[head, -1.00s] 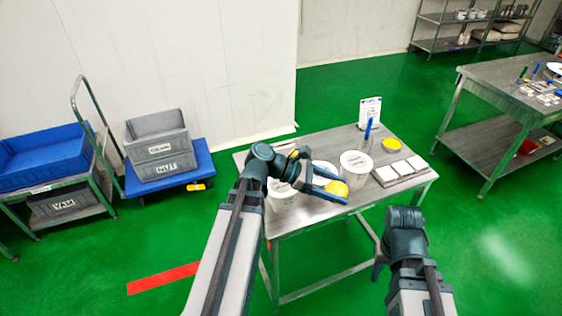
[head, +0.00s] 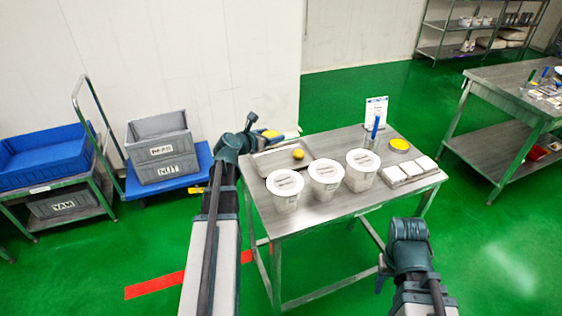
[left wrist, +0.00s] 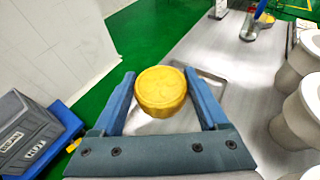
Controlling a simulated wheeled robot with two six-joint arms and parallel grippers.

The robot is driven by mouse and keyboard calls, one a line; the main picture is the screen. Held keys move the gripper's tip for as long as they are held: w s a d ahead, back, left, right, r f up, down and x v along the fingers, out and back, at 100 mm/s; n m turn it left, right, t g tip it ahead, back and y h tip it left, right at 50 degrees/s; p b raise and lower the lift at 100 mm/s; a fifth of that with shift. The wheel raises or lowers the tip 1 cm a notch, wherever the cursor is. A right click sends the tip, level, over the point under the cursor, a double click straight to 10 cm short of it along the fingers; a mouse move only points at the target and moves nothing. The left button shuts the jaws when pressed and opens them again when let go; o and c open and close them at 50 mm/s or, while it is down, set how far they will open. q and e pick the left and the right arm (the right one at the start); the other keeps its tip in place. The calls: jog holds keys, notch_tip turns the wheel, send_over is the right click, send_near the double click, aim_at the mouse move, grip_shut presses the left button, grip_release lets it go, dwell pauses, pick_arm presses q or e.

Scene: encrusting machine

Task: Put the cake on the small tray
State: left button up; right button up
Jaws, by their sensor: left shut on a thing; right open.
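The yellow round cake (left wrist: 160,88), with an embossed top, sits between the blue fingers of my left gripper (left wrist: 163,105), which is shut on it. In the head view my left gripper (head: 265,134) is at the table's back left corner, and a yellow patch at it appears to be the cake (head: 272,134). The small tray (head: 264,165) is a shallow metal tray at the left end of the table; it shows partly behind the cake in the left wrist view (left wrist: 212,86). A round yellow piece (head: 298,154) is on the tray. My right gripper (head: 382,272) is open and empty in front of the table.
Several white lidded tubs, including one at the left (head: 285,190), line the table front. Flat white items (head: 408,168), a yellow disc (head: 399,145), a blue-handled tool in a cup (head: 375,130) and a sign (head: 376,108) are at the right. Grey crates (head: 160,150) stand left.

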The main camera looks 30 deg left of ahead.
aim_at(272, 163)
pick_arm(q)
jog(key=shift+f+b, duration=5)
jog(key=shift+f, duration=0.1)
jog(key=shift+r, duration=0.1)
